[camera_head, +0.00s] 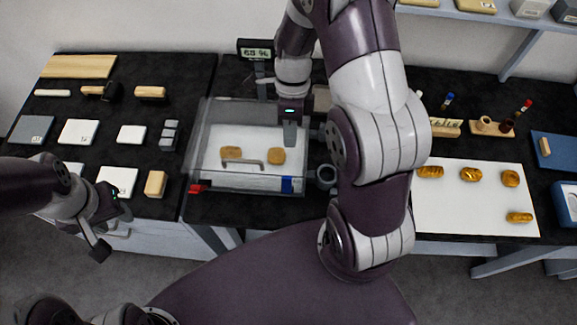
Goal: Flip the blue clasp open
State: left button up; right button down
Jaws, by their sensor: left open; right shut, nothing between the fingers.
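The blue clasp (287,184) is at the front right corner of a clear case (215,113). It looks upright against the front wall; I cannot tell whether it is latched. A red clasp (197,188) is at the front left corner and sticks out sideways. Two golden pieces (231,153) lie inside, behind a grey handle (243,163). My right gripper (289,142) is shut and empty, pointing down over the right part of the case, behind the blue clasp and apart from it. My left gripper (101,252) is open and empty at the front edge of the left table.
A small display (257,53) stands behind the case. A grey ring-shaped part (326,176) is right of the blue clasp. White and wooden blocks (155,184) cover the left table. A white board (453,207) with several golden pieces lies to the right. My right arm hides part of the middle.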

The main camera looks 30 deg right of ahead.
aim_at(287, 175)
jog(key=x, duration=0.3)
jog(key=shift+a+f+p, duration=0.15)
jog(key=shift+f+p, duration=0.1)
jog(key=shift+p, duration=0.05)
jog(key=s, duration=0.1)
jog(key=s+a+p, duration=0.1)
jog(key=s, duration=0.1)
jog(key=shift+a, duration=0.3)
jog(key=shift+s+a+f, duration=0.1)
jog(key=shift+s+a, duration=0.15)
jog(key=shift+s, duration=0.15)
jog(key=shift+w+f, duration=0.1)
jog(key=shift+w, duration=0.05)
